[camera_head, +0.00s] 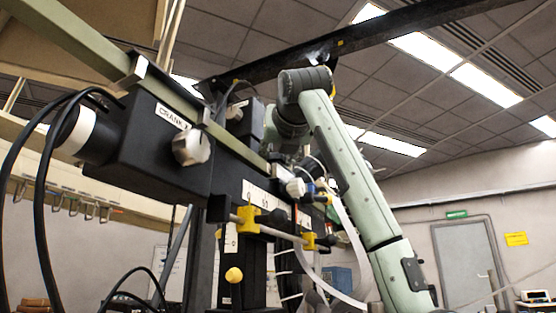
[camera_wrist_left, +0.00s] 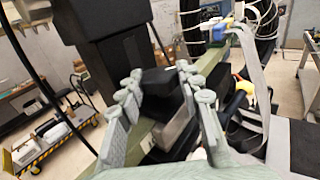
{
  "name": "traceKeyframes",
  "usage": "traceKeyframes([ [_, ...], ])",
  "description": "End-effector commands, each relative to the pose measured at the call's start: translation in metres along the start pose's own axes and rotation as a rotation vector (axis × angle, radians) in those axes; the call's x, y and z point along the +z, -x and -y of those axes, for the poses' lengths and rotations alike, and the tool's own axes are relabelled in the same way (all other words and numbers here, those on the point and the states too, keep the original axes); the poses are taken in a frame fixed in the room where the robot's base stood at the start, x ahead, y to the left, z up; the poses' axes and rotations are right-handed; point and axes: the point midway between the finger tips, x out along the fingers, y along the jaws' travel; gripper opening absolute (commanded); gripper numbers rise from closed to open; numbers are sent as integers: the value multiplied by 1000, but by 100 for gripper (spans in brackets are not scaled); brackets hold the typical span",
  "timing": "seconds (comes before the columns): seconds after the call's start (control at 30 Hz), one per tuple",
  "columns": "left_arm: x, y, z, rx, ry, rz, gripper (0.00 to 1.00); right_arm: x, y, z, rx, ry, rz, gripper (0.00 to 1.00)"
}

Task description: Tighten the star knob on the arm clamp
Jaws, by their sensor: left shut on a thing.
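A pale, lobed star knob (camera_head: 192,148) shows at the front of the black box marked CRANK (camera_head: 155,140) in the head view. A pale green bar (camera_head: 75,40) runs diagonally over the box. My left gripper (camera_head: 279,150) is small and partly hidden behind the apparatus, right of that knob. In the left wrist view my left gripper (camera_wrist_left: 160,72) has its two pale green fingers either side of a dark block (camera_wrist_left: 163,85). A grey piece (camera_wrist_left: 178,130) sits below it. I cannot tell whether the star knob lies hidden there. My right gripper is not in view.
Black cables (camera_head: 42,200) hang at the left. Yellow clips (camera_head: 248,218) and a pale looped strap (camera_head: 350,235) are near my arm. In the left wrist view a black column (camera_wrist_left: 110,55) stands close by, with a yellow-edged trolley (camera_wrist_left: 50,140) on the floor.

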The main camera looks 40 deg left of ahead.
Motion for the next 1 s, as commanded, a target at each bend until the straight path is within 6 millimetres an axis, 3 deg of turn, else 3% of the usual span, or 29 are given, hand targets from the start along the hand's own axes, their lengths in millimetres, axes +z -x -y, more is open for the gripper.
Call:
traceKeyframes([
  [0.07,-1,1,-1,-60,6,2,6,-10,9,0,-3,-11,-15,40],
  [0.5,0,0,-5,-304,2,3,6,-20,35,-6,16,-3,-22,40],
  [1.0,1,-1,-5,-351,0,2,6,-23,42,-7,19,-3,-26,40],
])
